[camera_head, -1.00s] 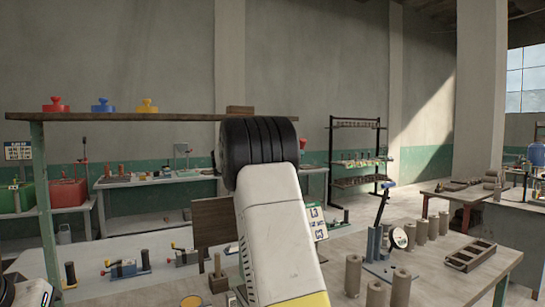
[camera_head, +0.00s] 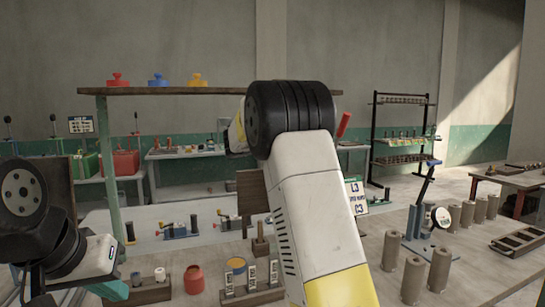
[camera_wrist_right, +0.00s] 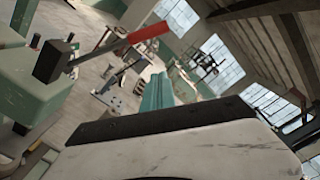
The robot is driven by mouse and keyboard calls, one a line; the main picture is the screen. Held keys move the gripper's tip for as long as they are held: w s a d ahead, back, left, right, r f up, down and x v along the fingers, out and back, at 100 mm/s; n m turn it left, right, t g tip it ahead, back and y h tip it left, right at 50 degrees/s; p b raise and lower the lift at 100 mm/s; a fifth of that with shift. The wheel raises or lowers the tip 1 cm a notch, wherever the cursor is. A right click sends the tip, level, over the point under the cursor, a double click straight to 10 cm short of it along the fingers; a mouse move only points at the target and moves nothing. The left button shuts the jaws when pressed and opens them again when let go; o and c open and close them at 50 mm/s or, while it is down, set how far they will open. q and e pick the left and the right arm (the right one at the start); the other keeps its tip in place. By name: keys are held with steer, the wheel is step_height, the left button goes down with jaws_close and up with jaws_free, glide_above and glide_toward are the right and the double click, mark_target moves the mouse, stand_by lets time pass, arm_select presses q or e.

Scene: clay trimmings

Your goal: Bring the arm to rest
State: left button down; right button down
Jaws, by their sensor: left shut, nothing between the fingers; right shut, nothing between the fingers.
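My left arm comes in at the left edge of the head view. Its gripper (camera_head: 116,289) shows small and teal at the bottom left, shut and empty, near a dark wooden block with pegs. My right arm rises from the bottom middle, with its big black joint in front of the shelf. The right gripper is hidden in the head view. In the right wrist view its teal fingers (camera_wrist_right: 157,92) are together with nothing between them, pointing out into the room.
The workbench holds a red jar (camera_head: 194,280), a wooden tool block (camera_head: 252,297), several clay cylinders (camera_head: 412,280) and a blue lever stand (camera_head: 418,225). A shelf (camera_head: 180,91) with coloured knobs crosses above. In the wrist view a red-handled lever (camera_wrist_right: 143,34) shows at upper left.

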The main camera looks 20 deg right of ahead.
steer(key=s+f+m+y, duration=1)
steer(key=s+f+m, duration=0.1)
steer(key=s+f, duration=0.25)
steer(key=s+a+f+m+t+y, duration=0.2)
steer(key=s+a+m+y, duration=0.3)
steer(key=s+a+m, duration=0.3)
steer(key=s+a+f+m+t+y, duration=0.2)
steer(key=s+a+m+y, duration=0.3)
steer(key=s+a+m, duration=0.4)
steer(key=a+f+m, duration=0.1)
steer(key=a+m, duration=0.1)
steer(key=shift+s+a+f, duration=0.3)
steer(key=shift+a, duration=0.1)
